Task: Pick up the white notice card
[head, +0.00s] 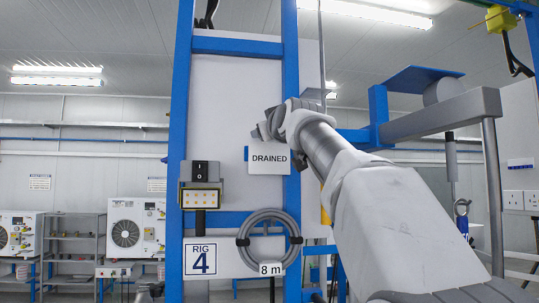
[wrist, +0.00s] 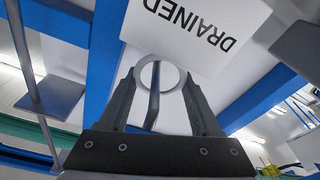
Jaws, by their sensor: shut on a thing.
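The white notice card (head: 269,161) reads "DRAINED" and is in front of the white panel of the blue-framed rig in the head view. In the wrist view the card (wrist: 190,45) shows upside down, with a pale ring (wrist: 160,75) at its edge. My gripper (head: 262,131) is at the card's top edge in the head view. In the wrist view my gripper (wrist: 162,78) has its two fingers on either side of the ring, shut on it. Whether the card touches the panel or hangs on anything is not clear.
A "RIG 4" sign (head: 200,258) is at lower left. A blue bracket with a grey pipe (head: 440,115) stands right of my arm.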

